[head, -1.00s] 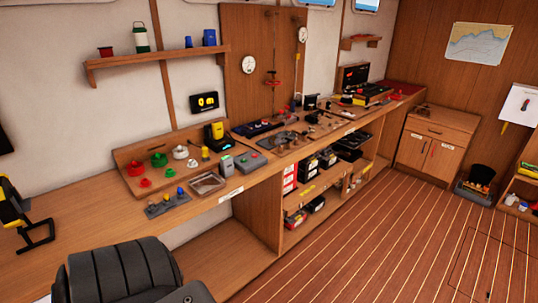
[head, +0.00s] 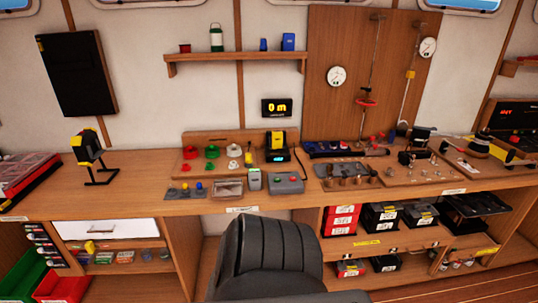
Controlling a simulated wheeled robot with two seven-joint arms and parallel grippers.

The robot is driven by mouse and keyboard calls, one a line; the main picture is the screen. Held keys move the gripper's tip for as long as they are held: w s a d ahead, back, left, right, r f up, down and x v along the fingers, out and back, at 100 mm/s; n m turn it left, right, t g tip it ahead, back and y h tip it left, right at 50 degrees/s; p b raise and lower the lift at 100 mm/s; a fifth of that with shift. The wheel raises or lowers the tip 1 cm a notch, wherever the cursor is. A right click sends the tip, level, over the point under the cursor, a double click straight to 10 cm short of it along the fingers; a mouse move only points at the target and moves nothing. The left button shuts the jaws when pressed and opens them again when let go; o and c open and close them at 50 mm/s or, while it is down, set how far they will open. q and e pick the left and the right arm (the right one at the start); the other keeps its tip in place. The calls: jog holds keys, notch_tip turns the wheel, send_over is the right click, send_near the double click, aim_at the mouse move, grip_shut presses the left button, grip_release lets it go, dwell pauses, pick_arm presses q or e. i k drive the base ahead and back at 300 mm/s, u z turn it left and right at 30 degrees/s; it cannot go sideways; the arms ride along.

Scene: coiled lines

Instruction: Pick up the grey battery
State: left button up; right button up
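A small grey block with a light green patch (head: 254,180) stands upright near the front edge of the long wooden bench (head: 130,191). It looks like the grey battery, but it is too small to be certain. Neither of my grippers is in view.
A black chair (head: 267,260) stands before the bench below the grey block. A clear tray (head: 228,188) and a grey holder with coloured knobs (head: 186,191) lie left of the block. A yellow lamp on a stand (head: 88,147) is farther left.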

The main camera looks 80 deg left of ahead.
aim_at(254, 176)
jog(key=u, duration=0.7)
jog(key=i, duration=0.95)
jog(key=u, duration=1.05)
